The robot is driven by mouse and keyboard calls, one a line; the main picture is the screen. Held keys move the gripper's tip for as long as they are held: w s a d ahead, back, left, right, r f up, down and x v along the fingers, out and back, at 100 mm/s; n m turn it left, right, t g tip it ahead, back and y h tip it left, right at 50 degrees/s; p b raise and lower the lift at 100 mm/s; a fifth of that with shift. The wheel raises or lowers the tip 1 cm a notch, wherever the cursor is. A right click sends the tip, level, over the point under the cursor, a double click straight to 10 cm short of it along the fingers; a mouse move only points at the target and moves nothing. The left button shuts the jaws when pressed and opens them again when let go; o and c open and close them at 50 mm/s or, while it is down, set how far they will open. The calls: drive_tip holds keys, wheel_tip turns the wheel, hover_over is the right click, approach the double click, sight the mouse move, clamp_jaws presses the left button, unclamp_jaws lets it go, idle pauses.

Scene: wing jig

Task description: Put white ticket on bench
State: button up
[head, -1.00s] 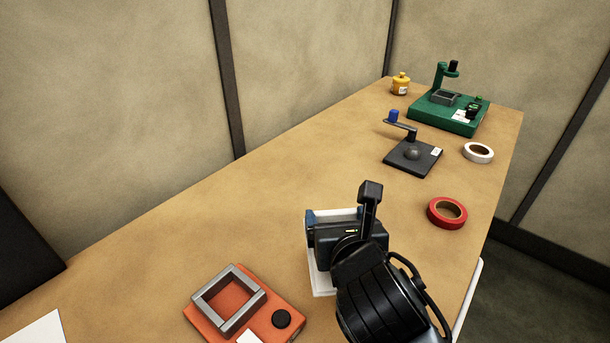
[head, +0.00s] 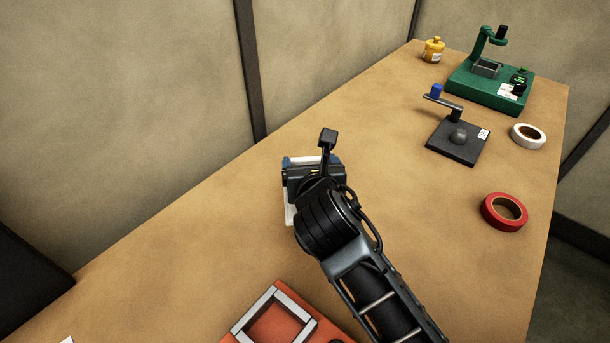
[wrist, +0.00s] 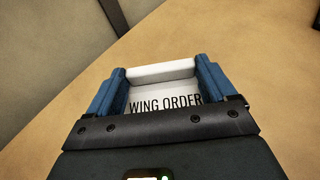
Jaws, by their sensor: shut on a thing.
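My gripper (wrist: 161,88) is shut on the white ticket (wrist: 165,97), a white piece with a raised bar and the printed words "WING ORDER". Its blue fingers are on either side of the ticket in the wrist view. The ticket is over the bench (head: 190,230), left of the middle of the picture. I cannot tell whether it touches the bench top.
An orange fixture (head: 245,328) with a grey frame is at the bottom. To the right are a black stand (head: 450,150), a red tape roll (head: 490,218) and a white tape roll (head: 528,143). A green fixture (head: 470,97) and yellow pot (head: 432,55) stand farther back. Bare bench surrounds my gripper.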

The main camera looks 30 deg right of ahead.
sight(300, 163)
drive_tip(key=w+f, duration=0.1)
drive_tip(key=w, duration=0.1)
drive_tip(key=w+f, duration=0.1)
drive_tip(key=shift+w+f, duration=0.2)
drive_tip(key=shift+w, duration=0.15)
drive_tip(key=shift+f, duration=1.95)
drive_tip(key=shift+f, duration=0.1)
drive_tip(key=o, duration=0.9)
drive_tip(key=shift+c, duration=0.2)
drive_tip(key=shift+s+a, duration=0.1)
drive_tip(key=v, duration=1.2)
